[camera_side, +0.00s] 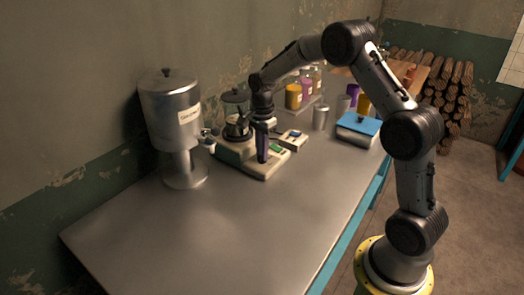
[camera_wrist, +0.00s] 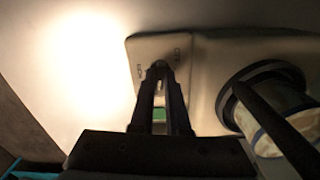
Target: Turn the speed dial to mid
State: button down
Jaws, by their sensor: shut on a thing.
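A cream appliance (camera_side: 262,172) with a dark-lidded vessel (camera_side: 236,112) stands on the metal table. Its front panel has a green display (camera_side: 276,148). My gripper (camera_side: 262,158) points down over this panel, to the left of the display. In the wrist view my gripper (camera_wrist: 159,68) has its dark fingertips close together at the cream panel (camera_wrist: 148,45), with the green display (camera_wrist: 185,119) partly behind the fingers. The fingers are shut on the speed dial, which they hide; its setting cannot be read. The vessel's round base (camera_wrist: 275,112) shows at the right.
A large metal canister (camera_side: 172,115) stands at the left. A small cream box (camera_side: 293,140), a metal cup (camera_side: 320,119) and a blue-topped device (camera_side: 358,125) are at the right. Coloured jars (camera_side: 293,97) stand behind. The table's front left is clear.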

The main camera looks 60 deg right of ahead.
jog(key=shift+r+m, duration=0.1)
jog(key=shift+m, duration=1.8)
jog(key=c, duration=0.9)
grip_release()
notch_tip(320, 180, up, 14)
